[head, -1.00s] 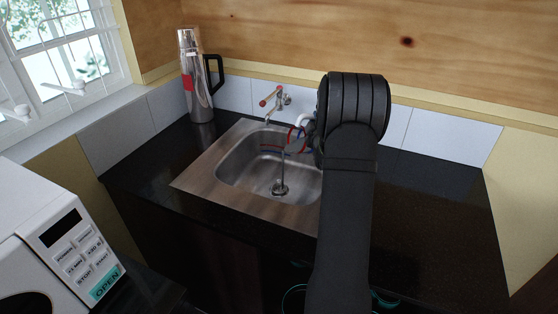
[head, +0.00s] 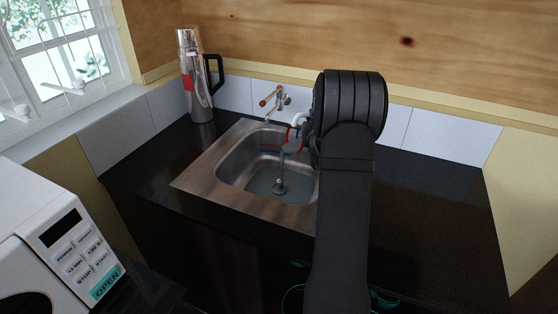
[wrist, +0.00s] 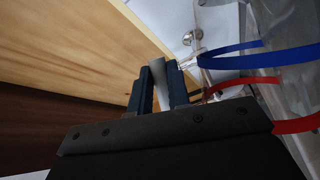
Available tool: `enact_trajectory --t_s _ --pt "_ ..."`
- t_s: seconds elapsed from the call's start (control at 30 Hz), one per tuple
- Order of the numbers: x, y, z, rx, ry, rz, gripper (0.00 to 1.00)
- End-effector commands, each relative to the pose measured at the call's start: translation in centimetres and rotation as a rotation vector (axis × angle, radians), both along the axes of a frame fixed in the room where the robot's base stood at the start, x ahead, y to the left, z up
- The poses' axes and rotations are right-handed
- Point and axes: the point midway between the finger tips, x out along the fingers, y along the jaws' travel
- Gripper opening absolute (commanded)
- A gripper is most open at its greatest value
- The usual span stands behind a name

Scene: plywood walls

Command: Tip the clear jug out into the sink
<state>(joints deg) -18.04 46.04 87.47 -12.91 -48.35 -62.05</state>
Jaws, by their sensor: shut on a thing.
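The clear jug (head: 270,150) is tilted over the sink, partly hidden by my arm in the head view; its red and blue bands show. A thin stream falls from it toward the drain. The steel sink (head: 200,178) has grey liquid (head: 262,184) across its floor. In the wrist view the jug (wrist: 288,78) stands at the right with blue and red bands. My gripper (wrist: 157,82) is shut on its pale handle (wrist: 158,72). In the head view my arm hides most of the gripper. How much liquid is left inside cannot be seen.
A tap (head: 272,98) with a red handle stands behind the sink, close to the jug. A steel flask (head: 197,85) with a black handle stands at the back left. A white microwave (head: 60,240) is at the front left. The dark counter (head: 430,200) at the right is clear.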

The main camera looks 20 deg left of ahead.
Motion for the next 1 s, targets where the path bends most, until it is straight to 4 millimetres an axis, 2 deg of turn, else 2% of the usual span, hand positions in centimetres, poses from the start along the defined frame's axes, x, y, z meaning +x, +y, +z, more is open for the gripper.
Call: enact_trajectory --t_s 1.0 --pt "-1.6 1.3 1.1 -0.067 -0.09 0.0 0.0"
